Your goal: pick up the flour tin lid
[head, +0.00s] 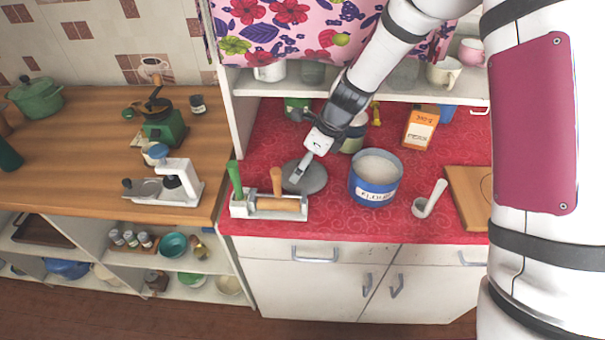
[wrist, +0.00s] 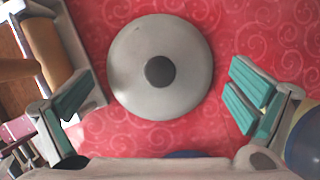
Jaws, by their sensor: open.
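The flour tin lid (wrist: 133,88) is a round grey disc with a dark knob (wrist: 160,71) at its centre. It lies on the red oilcloth. In the head view the lid (head: 314,184) is partly hidden by my gripper (head: 298,180). In the wrist view my gripper (wrist: 158,108) is open, with teal pads on either side of the lid's near part. Nothing is between the pads at their tips except the view of the lid beyond. The open blue tin (head: 375,194) with pale contents stands right of the lid, and its edge shows in the wrist view (wrist: 304,140).
A white scoop (head: 428,200) and wooden board (head: 465,190) lie right of the tin. An orange carton (head: 420,128) stands behind. Red cloth in front is clear.

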